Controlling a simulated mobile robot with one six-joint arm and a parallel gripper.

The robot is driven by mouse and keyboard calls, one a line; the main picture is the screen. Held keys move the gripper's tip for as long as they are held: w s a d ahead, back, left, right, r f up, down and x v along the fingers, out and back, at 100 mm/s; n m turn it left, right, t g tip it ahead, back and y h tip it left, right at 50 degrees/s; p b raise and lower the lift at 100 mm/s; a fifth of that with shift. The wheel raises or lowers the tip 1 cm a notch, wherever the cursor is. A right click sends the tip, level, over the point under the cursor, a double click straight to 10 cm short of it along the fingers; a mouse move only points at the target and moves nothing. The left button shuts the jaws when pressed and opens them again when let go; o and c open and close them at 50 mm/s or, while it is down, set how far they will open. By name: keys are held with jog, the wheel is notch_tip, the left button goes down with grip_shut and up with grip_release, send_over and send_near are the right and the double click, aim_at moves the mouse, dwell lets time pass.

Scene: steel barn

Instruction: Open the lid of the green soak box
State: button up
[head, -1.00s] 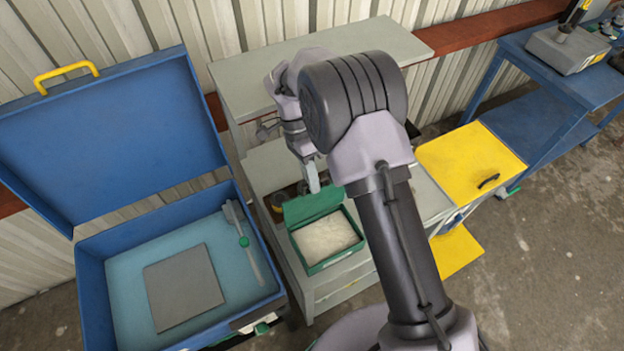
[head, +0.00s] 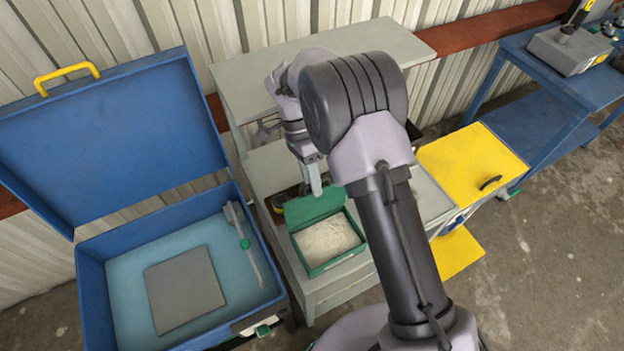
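The green soak box (head: 325,264) sits on the grey cabinet in the middle of the head view. Its lid (head: 314,204) stands raised at the back edge, and pale, whitish contents show inside. My gripper (head: 314,184) is just above and behind the lid's upper edge. One pale finger shows there. The rest of the gripper is hidden behind my arm, so its opening is not visible. I cannot tell whether the finger touches the lid.
A large blue case (head: 88,285) with its lid up stands at the left, holding a grey plate (head: 184,288). A yellow panel (head: 470,158) with a dark handle is at the right. A blue bench (head: 540,70) stands at the far right. A grey shelf (head: 400,45) is behind my arm.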

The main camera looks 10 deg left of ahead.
jog(key=p+v, duration=0.6)
jog(key=v, duration=1.1)
jog(key=shift+w+r, duration=0.15)
jog(key=shift+r, duration=0.05)
jog(key=s+d+r+n+t+y+b, duration=0.1)
jog(key=s+d+n+t+y+b, duration=0.1)
jog(key=s+d+b, duration=0.45)
jog(key=s+d+r+n+t+y+b, duration=0.1)
jog(key=s+d+r+n+t+b, duration=0.15)
jog(key=d+b, duration=0.65)
jog(key=s+d+f+n+t+y+b, duration=0.1)
jog(key=s+d+f+t+b, duration=0.1)
jog(key=s+f+b, duration=0.3)
jog(key=s+d+f+n+t+y+b, duration=0.1)
jog(key=s+d+f+t+b, duration=0.1)
jog(key=s+f+b, duration=0.4)
jog(key=s+f+t, duration=0.1)
jog(key=s+f, duration=0.2)
jog(key=s, duration=0.2)
jog(key=shift+s+f+t, duration=0.2)
jog(key=shift+f+t, duration=0.05)
jog(key=shift+t, duration=0.1)
